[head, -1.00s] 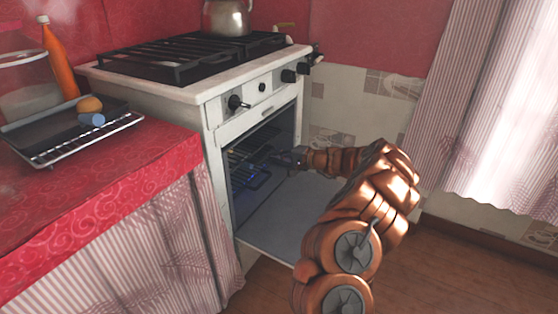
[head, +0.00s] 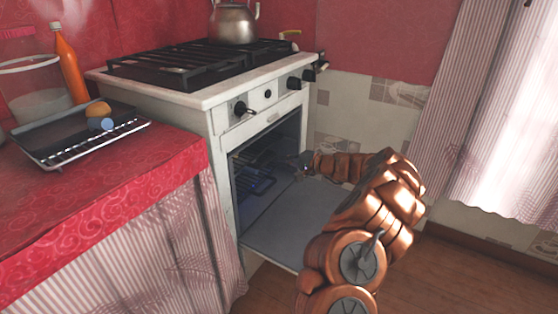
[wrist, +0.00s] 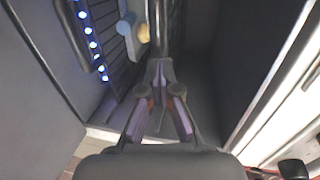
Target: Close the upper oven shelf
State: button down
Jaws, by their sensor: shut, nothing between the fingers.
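The oven (head: 222,190) stands open with its door (head: 300,228) folded down. Dark wire shelves show inside; the upper oven shelf (head: 262,158) is partly lost in shadow, and how far out it sits is hard to tell. My gripper (head: 304,160) is at the right side of the oven mouth, above the door and near the upper shelf's height. In the wrist view my gripper (wrist: 160,68) has its fingers together and empty. A metal bar (wrist: 163,25) lies just beyond the fingertips; contact is unclear.
Blue lights (wrist: 90,38) glow beside a dark rack inside the oven. Blue and yellow objects (wrist: 125,28) show near the bar. A hob with a kettle (head: 233,24) is on top. Left, a red-covered counter (head: 150,180) holds a tray (head: 60,157). Floor at right is clear.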

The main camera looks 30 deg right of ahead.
jog(key=p+v, duration=0.3)
jog(key=v, duration=0.8)
jog(key=shift+s, duration=0.15)
jog(key=shift+s+d, duration=0.1)
